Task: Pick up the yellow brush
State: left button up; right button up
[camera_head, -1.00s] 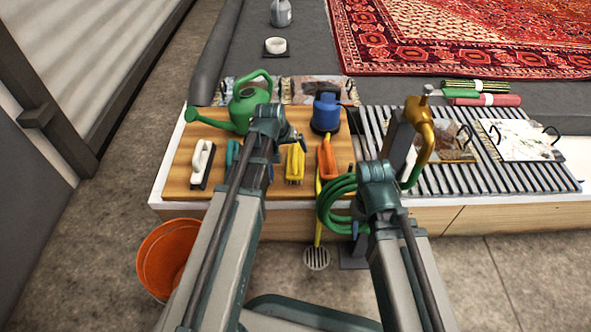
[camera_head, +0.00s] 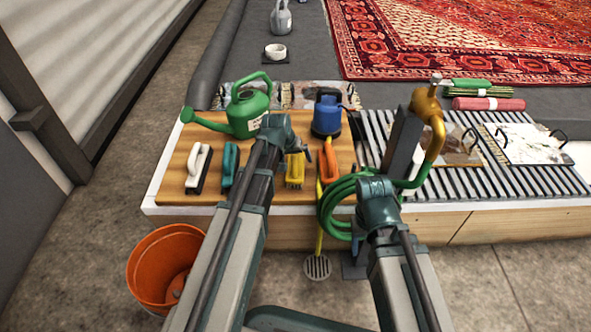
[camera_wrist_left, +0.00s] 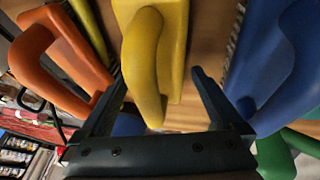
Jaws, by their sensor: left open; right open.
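The yellow brush (camera_head: 295,171) lies on the wooden board between a teal brush (camera_head: 229,166) and an orange brush (camera_head: 328,163). My left gripper (camera_head: 299,146) is over its far end, and the wrist partly covers that area. In the left wrist view the yellow brush (camera_wrist_left: 146,62) shows its arched handle, which reaches between the two fingers of my left gripper (camera_wrist_left: 157,80). The fingers are open, with a gap on the right; contact cannot be told. My right gripper (camera_head: 373,170) is open near the green hose, its fingers mostly hidden by its wrist.
A green watering can (camera_head: 249,112) and a blue jug (camera_head: 326,117) stand behind the brushes. A white brush (camera_head: 199,168) lies at left. A brass tap (camera_head: 433,125) with a coiled green hose (camera_head: 335,205) stands close by my right arm. An orange bucket (camera_head: 160,265) is on the floor.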

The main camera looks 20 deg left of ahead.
pick_arm(q)
jog(key=shift+r, duration=0.1)
jog(key=c, duration=1.4)
jog(key=shift+r, duration=0.1)
jog(key=shift+c, duration=0.2)
notch_tip(320, 180, up, 10)
jog(key=p, duration=1)
